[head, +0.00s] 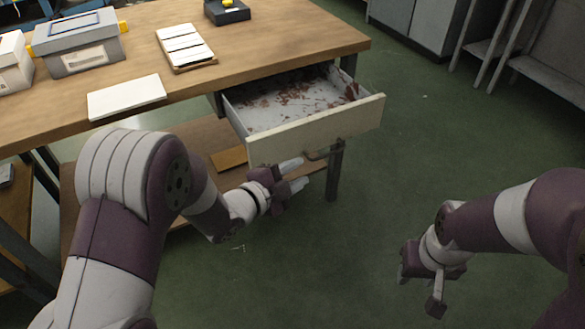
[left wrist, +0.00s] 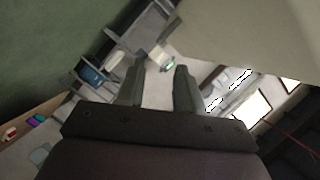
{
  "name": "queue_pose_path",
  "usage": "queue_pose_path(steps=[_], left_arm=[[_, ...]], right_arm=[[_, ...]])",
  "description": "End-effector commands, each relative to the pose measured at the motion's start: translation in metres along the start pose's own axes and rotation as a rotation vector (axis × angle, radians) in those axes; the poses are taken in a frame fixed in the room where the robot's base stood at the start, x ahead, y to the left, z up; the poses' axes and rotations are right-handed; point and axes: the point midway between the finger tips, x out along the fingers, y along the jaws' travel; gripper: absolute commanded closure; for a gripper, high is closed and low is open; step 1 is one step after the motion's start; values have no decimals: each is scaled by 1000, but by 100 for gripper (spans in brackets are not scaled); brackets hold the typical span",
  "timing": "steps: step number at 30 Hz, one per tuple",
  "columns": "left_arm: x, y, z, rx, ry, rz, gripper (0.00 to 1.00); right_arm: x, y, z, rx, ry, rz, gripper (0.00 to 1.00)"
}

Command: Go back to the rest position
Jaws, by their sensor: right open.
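My left gripper (head: 294,174) is just in front of and below the cream drawer front (head: 320,130), near the drawer's handle (head: 325,153). In the left wrist view its two fingers (left wrist: 160,88) stand apart with nothing between them. From the head view I cannot tell whether a finger touches the handle. The drawer is pulled out from the table, with reddish-brown scraps (head: 285,98) spread inside. My right gripper (head: 418,292) hangs low over the green floor at the right, open and empty.
The wooden table (head: 270,45) carries a grey toolbox (head: 80,50), a white board (head: 127,97), a stack of white cards (head: 185,46) and a black tray (head: 228,12). A lower shelf (head: 205,145) is beneath. Grey cabinets (head: 420,18) stand far back. Green floor right of the table is clear.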

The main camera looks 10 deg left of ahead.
Motion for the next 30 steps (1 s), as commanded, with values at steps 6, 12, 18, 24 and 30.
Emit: queue_pose_path(steps=[6, 12, 18, 24, 30], left_arm=[[-13, 0, 0, 1, 1, 0, 64], [-13, 1, 0, 1, 1, 0, 64], [-12, 1, 0, -5, 1, 0, 64], [-37, 45, 59, -344, -367, 180, 64], [-134, 80, 89, -910, -1022, 261, 64]], right_arm=[[-3, 0, 0, 0, 0, 0, 57], [-3, 0, 0, 0, 0, 0, 57], [-3, 0, 0, 0, 0, 0, 57], [-3, 0, 0, 0, 0, 0, 57], [-3, 0, 0, 0, 0, 0, 57]])
